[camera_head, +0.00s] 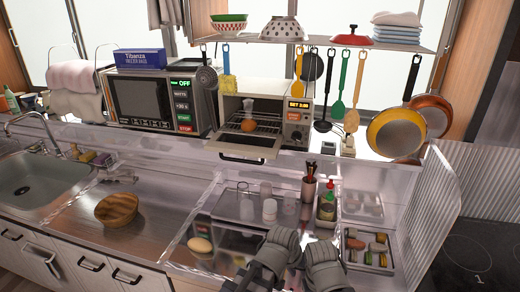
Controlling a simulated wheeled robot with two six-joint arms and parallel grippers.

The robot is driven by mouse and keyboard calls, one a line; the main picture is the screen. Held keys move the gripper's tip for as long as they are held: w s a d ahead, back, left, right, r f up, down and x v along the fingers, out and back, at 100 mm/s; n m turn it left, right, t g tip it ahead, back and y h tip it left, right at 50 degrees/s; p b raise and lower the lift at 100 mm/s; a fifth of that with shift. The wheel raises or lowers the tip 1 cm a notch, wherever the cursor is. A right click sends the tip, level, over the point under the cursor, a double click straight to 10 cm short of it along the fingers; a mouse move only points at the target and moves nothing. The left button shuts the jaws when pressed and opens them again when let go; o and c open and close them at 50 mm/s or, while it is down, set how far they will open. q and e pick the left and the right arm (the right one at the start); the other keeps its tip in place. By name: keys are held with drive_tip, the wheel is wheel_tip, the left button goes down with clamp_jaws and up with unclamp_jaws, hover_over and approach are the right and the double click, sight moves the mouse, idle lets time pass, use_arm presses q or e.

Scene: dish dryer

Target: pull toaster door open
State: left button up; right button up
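The toaster oven (296,117) is cream-coloured and stands at the back middle, with a lit display at its right. Its door (240,147) looks folded down towards me, with the dark handle (243,160) along its front edge. The rack inside is visible. A small orange round thing (248,126) shows at the opening. My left gripper (280,241) is dark grey at the bottom middle, well in front of the toaster and apart from it. My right gripper (322,264) is beside it on the right. The finger openings of both cannot be made out.
A microwave (157,101) stands left of the toaster. Utensils and pans (397,132) hang from a shelf (330,41) above. Glasses (269,210), bottles (326,205) and a cutlery tray (368,250) stand on the counter near my grippers. A wooden bowl (117,209) sits left.

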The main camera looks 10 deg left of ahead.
sight(242, 162)
use_arm(q)
drive_tip(key=w+r+n+t+h+b, duration=0.1)
drive_tip(key=w+r+n+t, duration=0.2)
drive_tip(key=w, duration=0.3)
drive_tip(key=w+a+r+n+t+h+b, duration=0.1)
drive_tip(key=w+r+n+t+b, duration=0.15)
drive_tip(key=w, duration=0.35)
drive_tip(key=w+r+n+t+h+b, duration=0.1)
drive_tip(key=w+r+n+t, duration=0.25)
drive_tip(key=w, duration=0.35)
drive_tip(key=w+a+r+n+t+y+b, duration=0.25)
drive_tip(key=a+n+y, duration=0.45)
drive_tip(key=a, duration=0.4)
drive_tip(key=w+a+r+n+t+y+b, duration=0.1)
drive_tip(key=w+a+r+n+t+y, duration=0.25)
drive_tip(key=a+n+y, duration=0.45)
drive_tip(key=shift+w+a+r+n+h+p, duration=0.15)
drive_tip(key=shift+w+a+r+h+p, duration=0.15)
drive_tip(key=shift+w+a, duration=0.7)
drive_tip(key=shift+w+a+r+n+h+p, duration=0.1)
drive_tip(key=shift+w+a+r+h+p, duration=0.25)
drive_tip(key=shift+w+a, duration=0.65)
drive_tip(key=shift+w+a+r+n+h+p, duration=0.15)
drive_tip(key=shift+w+a+h, duration=0.3)
drive_tip(key=shift+w+a, duration=0.5)
drive_tip(key=shift+w+d, duration=0.2)
drive_tip(key=shift+c, duration=0.4)
clamp_jaws()
